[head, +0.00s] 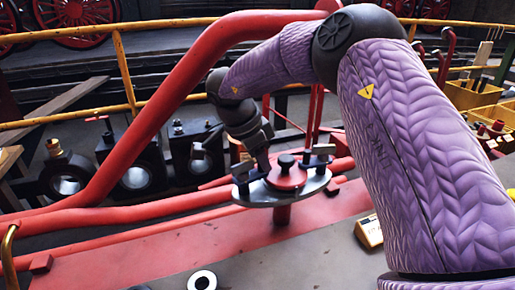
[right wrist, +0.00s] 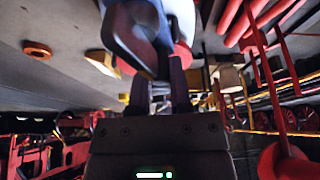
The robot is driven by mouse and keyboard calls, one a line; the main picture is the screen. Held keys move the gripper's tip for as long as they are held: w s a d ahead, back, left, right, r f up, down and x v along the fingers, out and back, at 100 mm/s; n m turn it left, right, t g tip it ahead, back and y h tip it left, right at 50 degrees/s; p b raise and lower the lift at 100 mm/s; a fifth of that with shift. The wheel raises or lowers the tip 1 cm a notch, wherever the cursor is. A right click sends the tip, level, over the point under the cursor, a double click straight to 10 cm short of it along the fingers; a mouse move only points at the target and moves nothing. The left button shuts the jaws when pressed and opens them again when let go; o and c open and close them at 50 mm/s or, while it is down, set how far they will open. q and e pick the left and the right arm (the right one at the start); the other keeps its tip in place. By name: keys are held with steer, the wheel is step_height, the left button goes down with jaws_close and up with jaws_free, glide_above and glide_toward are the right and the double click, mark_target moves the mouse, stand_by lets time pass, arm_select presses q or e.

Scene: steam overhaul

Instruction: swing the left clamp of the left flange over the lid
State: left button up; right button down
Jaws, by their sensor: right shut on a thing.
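The left flange (head: 262,196) is a grey disc on a red pipe stub, right of centre in the head view. A red lid (head: 288,180) with a black knob lies on it. The dark left clamp (head: 242,176) stands at the disc's left edge. The dark right clamp (head: 319,158) is at the far right side. My right gripper (head: 262,164) points down at the left clamp and is shut on it. In the right wrist view, the dark clamp (right wrist: 138,42) rises beyond the fingers (right wrist: 160,90). The fingers partly hide the clamp. My left gripper is out of view.
Black valve blocks (head: 135,165) stand at the back left. A yellow box (head: 368,232) is right of the flange. A white ring (head: 202,281) lies in front.

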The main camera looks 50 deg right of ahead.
mark_target(255, 174)
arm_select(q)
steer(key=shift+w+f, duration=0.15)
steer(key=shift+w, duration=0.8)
arm_select(e)
steer(key=shift+s+a+m+g, duration=0.15)
steer(key=shift+s+m+g, duration=0.3)
steer(key=shift+m, duration=0.75)
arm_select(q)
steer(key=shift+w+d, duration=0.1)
arm_select(e)
steer(key=c, duration=0.5)
jaws_free()
steer(key=shift+c, duration=0.2)
steer(key=shift+y, duration=0.3)
steer(key=p+v, duration=0.2)
steer(key=v, duration=0.3)
steer(key=shift+r, duration=0.25)
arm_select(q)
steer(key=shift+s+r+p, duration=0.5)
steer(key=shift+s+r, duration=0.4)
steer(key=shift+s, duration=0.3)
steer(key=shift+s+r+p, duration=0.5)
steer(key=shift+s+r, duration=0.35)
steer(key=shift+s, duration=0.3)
arm_select(e)
steer(key=shift+v, duration=2.25)
steer(key=shift+a, duration=0.15)
